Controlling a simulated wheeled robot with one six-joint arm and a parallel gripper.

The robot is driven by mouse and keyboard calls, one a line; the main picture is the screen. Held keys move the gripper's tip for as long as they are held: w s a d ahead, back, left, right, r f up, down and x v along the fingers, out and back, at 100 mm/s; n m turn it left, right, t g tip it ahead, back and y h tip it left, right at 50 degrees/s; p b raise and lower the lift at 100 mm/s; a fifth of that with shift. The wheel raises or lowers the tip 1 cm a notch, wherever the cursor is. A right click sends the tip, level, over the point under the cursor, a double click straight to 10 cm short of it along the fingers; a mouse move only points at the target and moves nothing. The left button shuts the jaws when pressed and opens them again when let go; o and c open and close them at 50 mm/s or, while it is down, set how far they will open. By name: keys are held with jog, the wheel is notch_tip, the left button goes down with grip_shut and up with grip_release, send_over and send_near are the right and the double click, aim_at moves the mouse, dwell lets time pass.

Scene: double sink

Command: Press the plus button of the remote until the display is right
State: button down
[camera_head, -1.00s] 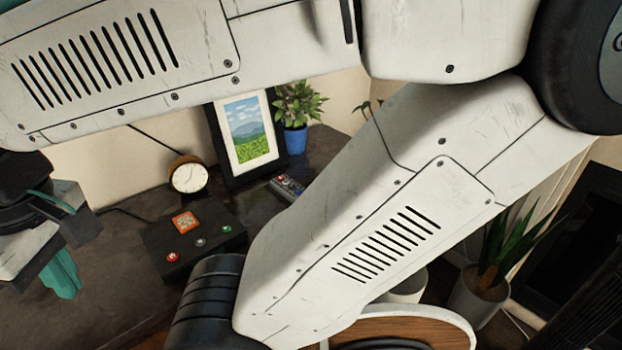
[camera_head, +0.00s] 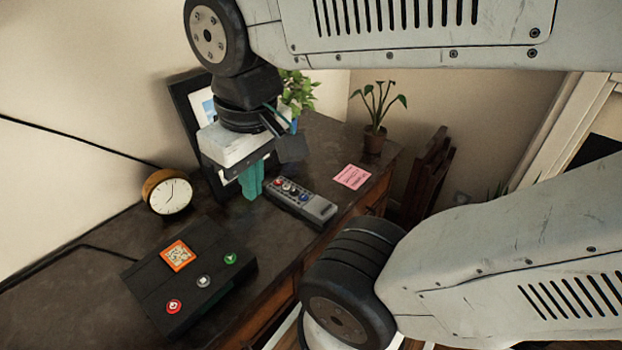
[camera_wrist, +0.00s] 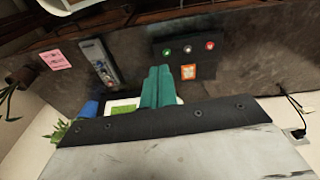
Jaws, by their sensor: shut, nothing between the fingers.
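The remote (camera_head: 301,203) lies on the dark desk, grey with a dark panel and several small round buttons, one red, at its far end. It also shows in the wrist view (camera_wrist: 98,62), left of my fingers. I cannot make out a plus sign or any display reading. My gripper (camera_head: 250,182) has teal fingers that are shut and empty. In the head view it hangs just left of the remote's button end, in front of the picture frame. In the wrist view the fingers (camera_wrist: 160,86) point at the desk between the remote and a black box.
The black box (camera_head: 215,268) has red, white and green buttons and an orange-bordered code tag. A round clock (camera_head: 167,191), a picture frame (camera_head: 184,95), plants and a pink note (camera_head: 352,176) stand or lie around the remote. The desk's right edge is close to the remote.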

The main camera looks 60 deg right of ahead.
jog(key=shift+d, duration=0.15)
jog(key=w+d+f+m+t+y, duration=0.1)
jog(key=w+d+f+m+y, duration=0.3)
jog(key=w, duration=0.3)
jog(key=w+d+f+m+y, duration=0.2)
jog(key=w+d+f+m, duration=0.1)
jog(key=w+d+m, duration=0.35)
jog(key=w+d+f+m+t, duration=0.1)
jog(key=d+f+m, duration=0.3)
jog(key=d, duration=0.4)
jog(key=w+d+f+m+t, duration=0.2)
jog(key=d+f+m+t, duration=0.2)
jog(key=d, duration=0.4)
jog(key=shift+d+f+m, duration=0.35)
jog(key=shift+f+m, duration=0.1)
jog(key=shift+f, duration=0.45)
